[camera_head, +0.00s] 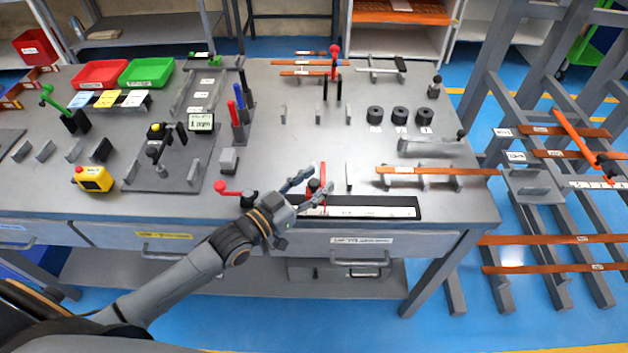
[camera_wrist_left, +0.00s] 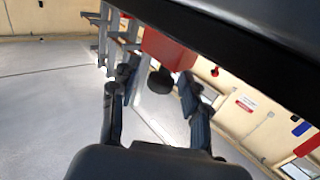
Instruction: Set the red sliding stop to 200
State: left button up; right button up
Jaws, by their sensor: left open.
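The red sliding stop (camera_head: 323,172) stands at the ruler near the front edge of the bench, partly hidden by my left gripper. The white scale (camera_head: 370,212) lies on a black bar and runs to the right of the stop; its numbers are too small to read. My left gripper (camera_head: 318,181) is open at the stop. In the left wrist view, a red block (camera_wrist_left: 168,50) with a black round knob (camera_wrist_left: 160,81) shows between the spread fingers of my left gripper (camera_wrist_left: 156,82). I cannot tell whether the fingers touch it. My right gripper is out of view.
A lever with a red knob (camera_head: 221,187) stands just left of my gripper. A copper bar (camera_head: 436,171) rests on supports to the right. Black cylinders (camera_head: 399,116) stand behind. The bench middle (camera_head: 300,145) is mostly clear.

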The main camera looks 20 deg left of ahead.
pick_arm(q)
grip_shut()
jog(key=shift+w+p, duration=0.1)
jog(key=shift+p, duration=0.25)
grip_release()
jog(key=shift+a, duration=0.1)
jog(key=v, duration=1.2)
